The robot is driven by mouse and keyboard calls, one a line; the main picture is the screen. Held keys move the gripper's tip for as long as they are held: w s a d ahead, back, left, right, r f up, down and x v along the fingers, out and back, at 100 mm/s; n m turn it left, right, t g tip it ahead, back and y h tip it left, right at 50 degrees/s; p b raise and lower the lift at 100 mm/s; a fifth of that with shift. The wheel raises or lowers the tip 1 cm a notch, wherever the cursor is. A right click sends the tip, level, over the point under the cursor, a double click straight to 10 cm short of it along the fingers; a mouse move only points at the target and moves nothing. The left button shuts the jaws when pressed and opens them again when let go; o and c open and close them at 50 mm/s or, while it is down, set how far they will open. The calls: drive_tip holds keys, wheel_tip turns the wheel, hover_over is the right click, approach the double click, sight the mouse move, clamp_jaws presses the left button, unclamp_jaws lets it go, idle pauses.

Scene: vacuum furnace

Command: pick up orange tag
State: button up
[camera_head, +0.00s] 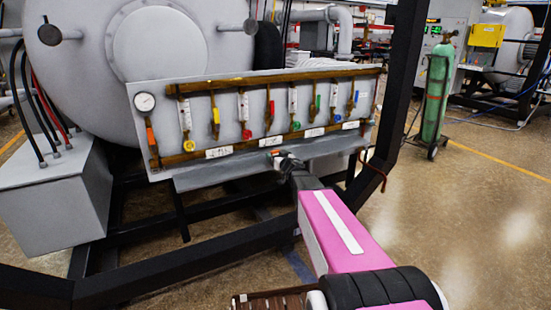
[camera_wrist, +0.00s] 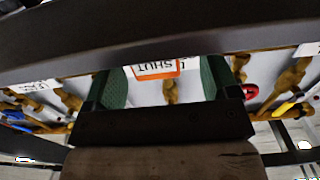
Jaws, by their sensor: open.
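In the wrist view, an orange-edged tag (camera_wrist: 157,71) with upside-down lettering that seems to read "SHUT" shows between the two green finger pads of my gripper (camera_wrist: 164,86). The pads stand apart on either side of it, and I see no contact. I cannot tell how far the tag is from the fingertips. In the head view, my gripper (camera_head: 277,155) is at the lower middle of the grey valve panel (camera_head: 232,88).
The panel carries a gauge (camera_head: 145,102), brown pipes and several coloured valve handles, including a red one (camera_wrist: 250,91) beside my gripper. A ledge (camera_head: 225,175) juts below the panel. A black frame post (camera_head: 396,80) stands to the right. A green cylinder (camera_head: 436,95) is farther right.

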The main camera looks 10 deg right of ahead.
sight(274, 152)
drive_tip(key=x, duration=0.4)
drive_tip(key=shift+w+d, duration=0.15)
drive_tip(key=shift+d, duration=0.05)
drive_tip(key=c, duration=1)
drive_tip(key=shift+r, duration=0.1)
